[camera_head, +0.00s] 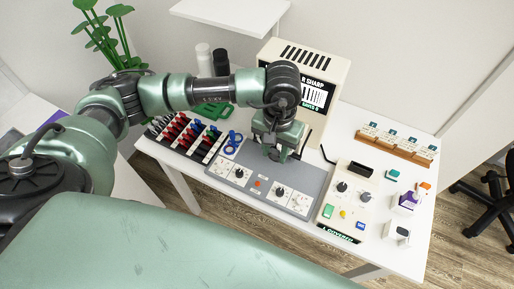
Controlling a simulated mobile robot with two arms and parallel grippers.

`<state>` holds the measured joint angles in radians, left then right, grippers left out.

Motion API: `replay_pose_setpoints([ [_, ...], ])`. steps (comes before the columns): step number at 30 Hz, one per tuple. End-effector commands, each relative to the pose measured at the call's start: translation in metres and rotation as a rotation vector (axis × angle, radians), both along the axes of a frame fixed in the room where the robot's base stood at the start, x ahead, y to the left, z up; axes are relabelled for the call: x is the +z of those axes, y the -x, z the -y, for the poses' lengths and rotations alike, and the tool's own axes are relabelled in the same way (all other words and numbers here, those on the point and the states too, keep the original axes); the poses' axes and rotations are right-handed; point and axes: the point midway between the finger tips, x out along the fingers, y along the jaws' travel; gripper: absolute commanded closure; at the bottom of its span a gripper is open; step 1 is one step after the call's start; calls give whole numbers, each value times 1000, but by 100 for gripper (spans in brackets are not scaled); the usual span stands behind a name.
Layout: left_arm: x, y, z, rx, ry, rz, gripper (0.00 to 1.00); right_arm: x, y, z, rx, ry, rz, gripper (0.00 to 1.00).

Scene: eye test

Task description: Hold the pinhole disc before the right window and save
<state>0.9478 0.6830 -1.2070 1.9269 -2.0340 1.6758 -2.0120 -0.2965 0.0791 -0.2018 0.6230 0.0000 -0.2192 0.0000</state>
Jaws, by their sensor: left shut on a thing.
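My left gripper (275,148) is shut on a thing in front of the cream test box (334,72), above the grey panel. The thing is small and hidden by the jaws, so I cannot tell whether it is the pinhole disc. The box's right window does not show clearly; my left wrist covers part of its front. A rack (189,137) with red, blue and black handled pieces stands left of the gripper. A control box (345,204) with knobs and green, yellow and blue buttons stands at the right; I cannot read which one saves. My right gripper is not in view.
The grey panel (235,187) with dials and an orange button lies below the gripper. A blue ringed piece (232,143) lies beside the rack. Wooden card holders (396,147) and small boxes (406,202) stand at the right. The white table (410,252) is bare at its front right corner.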

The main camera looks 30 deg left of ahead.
Motion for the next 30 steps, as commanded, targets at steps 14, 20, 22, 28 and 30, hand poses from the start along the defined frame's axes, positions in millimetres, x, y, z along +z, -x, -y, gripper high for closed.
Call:
replay_pose_setpoints([
  [14,-16,-26,4,1,-1,-2,100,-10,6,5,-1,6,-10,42],
  [20,-32,-37,4,1,-1,-2,100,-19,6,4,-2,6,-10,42],
  [22,-41,-38,4,-1,-1,-1,100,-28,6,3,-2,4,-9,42],
  [28,-55,-38,4,-1,-1,0,100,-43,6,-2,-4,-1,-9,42],
  [30,-58,-38,4,-1,-1,0,100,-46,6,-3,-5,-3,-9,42],
])
